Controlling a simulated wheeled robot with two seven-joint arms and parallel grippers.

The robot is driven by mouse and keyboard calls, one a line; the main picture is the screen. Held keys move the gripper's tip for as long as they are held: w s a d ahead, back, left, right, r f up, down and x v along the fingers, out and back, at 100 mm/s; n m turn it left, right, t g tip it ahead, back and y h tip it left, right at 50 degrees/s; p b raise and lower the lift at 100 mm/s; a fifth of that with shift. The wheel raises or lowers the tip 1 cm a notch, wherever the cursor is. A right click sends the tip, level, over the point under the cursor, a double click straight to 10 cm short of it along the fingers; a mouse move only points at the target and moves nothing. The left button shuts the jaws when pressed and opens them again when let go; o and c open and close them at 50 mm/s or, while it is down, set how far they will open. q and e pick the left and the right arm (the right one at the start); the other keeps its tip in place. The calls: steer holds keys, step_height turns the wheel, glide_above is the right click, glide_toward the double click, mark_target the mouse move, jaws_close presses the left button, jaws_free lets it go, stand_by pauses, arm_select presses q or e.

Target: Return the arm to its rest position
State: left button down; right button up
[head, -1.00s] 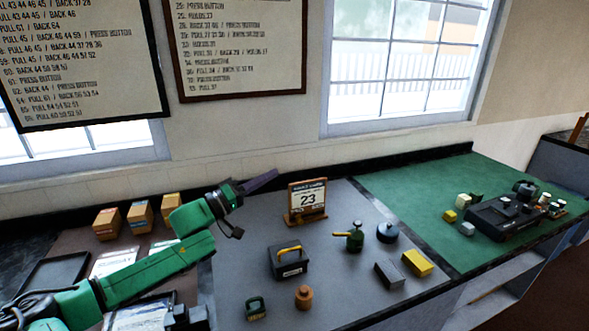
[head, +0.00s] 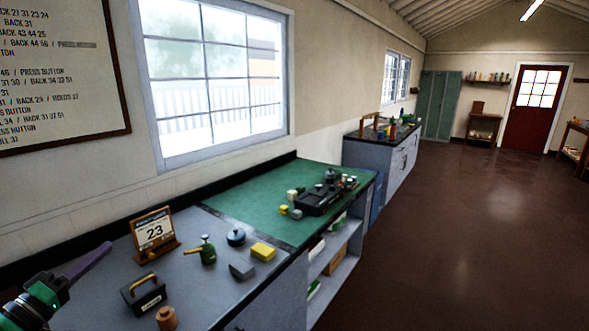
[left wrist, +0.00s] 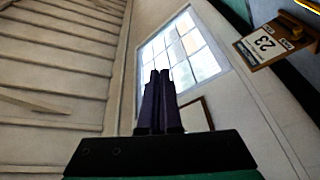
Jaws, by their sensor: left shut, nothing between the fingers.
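My left gripper (head: 88,262) is at the lower left of the head view, above the grey worktop (head: 205,290). Its two dark purple fingers are together with nothing between them. In the left wrist view the shut fingers (left wrist: 158,90) point at the window and the wall. Most of my left arm is outside the head view. My right gripper does not show in either view.
A calendar reading 23 (head: 154,234) stands near my left gripper. A black box with a yellow handle (head: 144,294), a green oil can (head: 207,250), a yellow block (head: 263,251) and a grey block (head: 242,269) are on the worktop. Open floor (head: 460,240) lies to the right.

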arm_select(q)
steer(key=s+d+f+m+g+y, duration=0.1)
steer(key=s+d+f+g+y, duration=0.15)
steer(key=f, duration=0.75)
steer(key=s+d+f+m+g+y, duration=0.1)
steer(key=s+d+f+g+y, duration=0.2)
steer(key=f, duration=0.7)
steer(key=s+d+f+m+g, duration=0.4)
steer(key=s+d+g, duration=0.1)
steer(key=s+d, duration=0.15)
steer(key=s+d+f+m+g, duration=0.4)
steer(key=s+d+g, duration=0.15)
steer(key=s, duration=0.25)
step_height(320, 180, down, 24)
steer(key=s+f+b, duration=0.1)
steer(key=s+b, duration=0.1)
steer(key=s+a+f+g+b, duration=0.2)
steer(key=s+f, duration=1.4)
steer(key=s, duration=0.1)
steer(key=shift+s+f, duration=0.25)
steer(key=shift+f, duration=0.1)
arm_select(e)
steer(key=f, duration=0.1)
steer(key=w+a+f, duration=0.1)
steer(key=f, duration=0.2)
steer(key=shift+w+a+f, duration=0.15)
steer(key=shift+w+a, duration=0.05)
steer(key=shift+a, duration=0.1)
